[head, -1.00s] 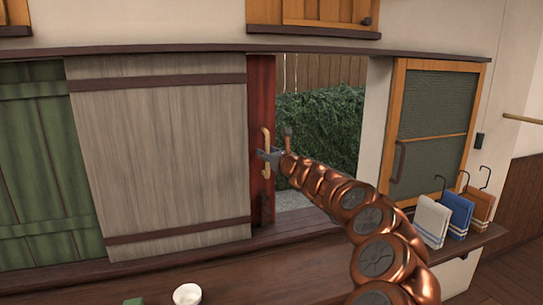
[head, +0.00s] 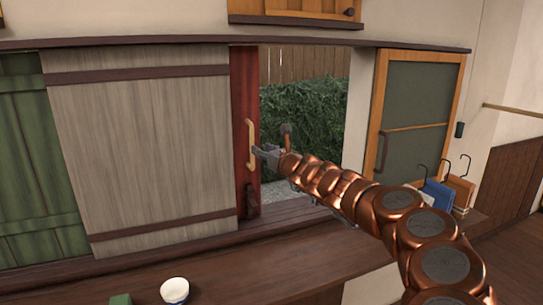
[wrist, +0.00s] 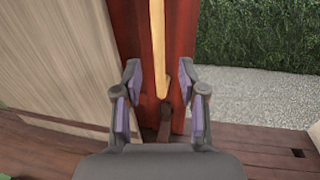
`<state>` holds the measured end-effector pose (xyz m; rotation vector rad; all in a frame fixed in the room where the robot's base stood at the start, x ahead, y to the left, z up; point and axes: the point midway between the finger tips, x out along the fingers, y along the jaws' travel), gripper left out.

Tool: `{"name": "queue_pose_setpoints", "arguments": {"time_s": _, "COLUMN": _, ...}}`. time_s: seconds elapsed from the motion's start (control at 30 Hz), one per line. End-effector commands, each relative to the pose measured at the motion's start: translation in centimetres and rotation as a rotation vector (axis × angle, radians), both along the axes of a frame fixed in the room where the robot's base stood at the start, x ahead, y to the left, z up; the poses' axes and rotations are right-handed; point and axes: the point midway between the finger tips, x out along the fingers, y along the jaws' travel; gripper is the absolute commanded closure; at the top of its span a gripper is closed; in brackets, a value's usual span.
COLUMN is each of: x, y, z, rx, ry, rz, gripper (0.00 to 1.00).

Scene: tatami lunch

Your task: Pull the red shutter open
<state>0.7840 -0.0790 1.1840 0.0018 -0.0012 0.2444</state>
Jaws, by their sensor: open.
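The red shutter (head: 244,112) shows as a narrow upright strip, mostly hidden behind the grey wooden shutter (head: 140,150). It carries a light wooden vertical handle (head: 250,144) and a dark fitting (head: 251,198) low down. My gripper (head: 262,153) is at the handle, near its lower half. In the wrist view my gripper (wrist: 158,95) is open, with one finger on each side of the handle's lower end (wrist: 160,70). A gap shows between each finger and the handle. The red shutter (wrist: 128,30) lies behind it.
Right of the red shutter the opening is clear, with a hedge (head: 303,128) outside. A green shutter (head: 35,160) stands at the left. A cup (head: 174,290) sits on the counter below. Cloths on hooks (head: 438,192) stand at the right.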

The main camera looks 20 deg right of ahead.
Motion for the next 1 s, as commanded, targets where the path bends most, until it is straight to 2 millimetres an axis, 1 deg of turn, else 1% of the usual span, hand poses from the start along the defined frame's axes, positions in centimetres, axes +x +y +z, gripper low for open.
{"name": "queue_pose_setpoints", "arguments": {"time_s": 0.17, "x": -2.0, "y": -0.3, "z": 0.1, "rx": 0.002, "ry": 0.0, "rz": 0.005, "gripper": 0.59}}
{"name": "queue_pose_setpoints", "arguments": {"time_s": 0.5, "x": -4.0, "y": -0.9, "z": 0.1, "rx": 0.0, "ry": -0.002, "rz": 0.003, "gripper": 0.59}}
{"name": "queue_pose_setpoints", "arguments": {"time_s": 0.7, "x": -4.6, "y": -0.9, "z": 0.0, "rx": -0.002, "ry": 0.0, "rz": 0.005, "gripper": 0.59}}
{"name": "queue_pose_setpoints", "arguments": {"time_s": 1.0, "x": -4.7, "y": -0.9, "z": 0.0, "rx": -0.001, "ry": 0.001, "rz": 0.005, "gripper": 0.59}}
